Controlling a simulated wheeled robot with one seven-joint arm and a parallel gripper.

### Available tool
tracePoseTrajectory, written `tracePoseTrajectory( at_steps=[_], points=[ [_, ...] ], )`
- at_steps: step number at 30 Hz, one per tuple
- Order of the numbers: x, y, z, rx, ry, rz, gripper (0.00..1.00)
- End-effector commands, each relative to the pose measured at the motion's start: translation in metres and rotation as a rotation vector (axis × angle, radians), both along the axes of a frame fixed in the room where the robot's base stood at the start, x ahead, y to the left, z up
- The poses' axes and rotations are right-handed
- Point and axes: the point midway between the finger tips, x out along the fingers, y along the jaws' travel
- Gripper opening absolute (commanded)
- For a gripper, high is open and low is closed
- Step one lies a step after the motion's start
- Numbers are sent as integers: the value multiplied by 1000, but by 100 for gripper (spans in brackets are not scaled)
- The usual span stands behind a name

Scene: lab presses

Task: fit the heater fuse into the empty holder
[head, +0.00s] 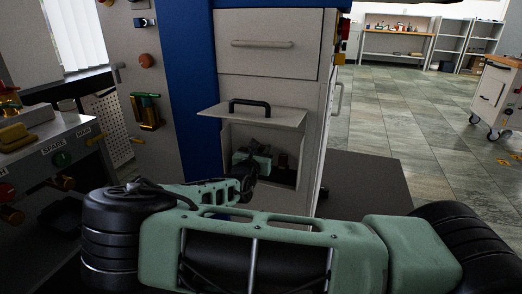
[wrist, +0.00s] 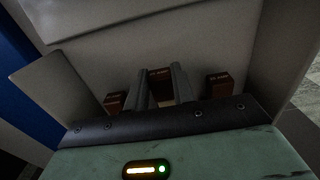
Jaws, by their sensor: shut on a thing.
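My gripper (head: 254,166) reaches into the open compartment (head: 290,181) of the light grey cabinet, under its raised flap. In the wrist view my gripper (wrist: 159,72) has its two dark fingers close together, shut on a small brown block taken to be the heater fuse (wrist: 158,76). Its lower part is dim and partly hidden between the fingers. A brown labelled block (wrist: 115,102) stands to the left of the fingers and another (wrist: 218,86) to the right, both apart from them. The labels are too small to read. An empty holder cannot be made out.
The flap (head: 250,115) with a black handle juts out above my gripper. A closed drawer (head: 268,44) is above it. The compartment walls stand close on both sides. The floor at right is open.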

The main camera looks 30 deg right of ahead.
Motion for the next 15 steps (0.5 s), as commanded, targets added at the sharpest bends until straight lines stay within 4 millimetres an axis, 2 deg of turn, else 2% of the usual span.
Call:
tracePoseTrajectory(
  at_steps=[15],
  points=[
    [0,0,-10,0,0,0,2]
  ],
)
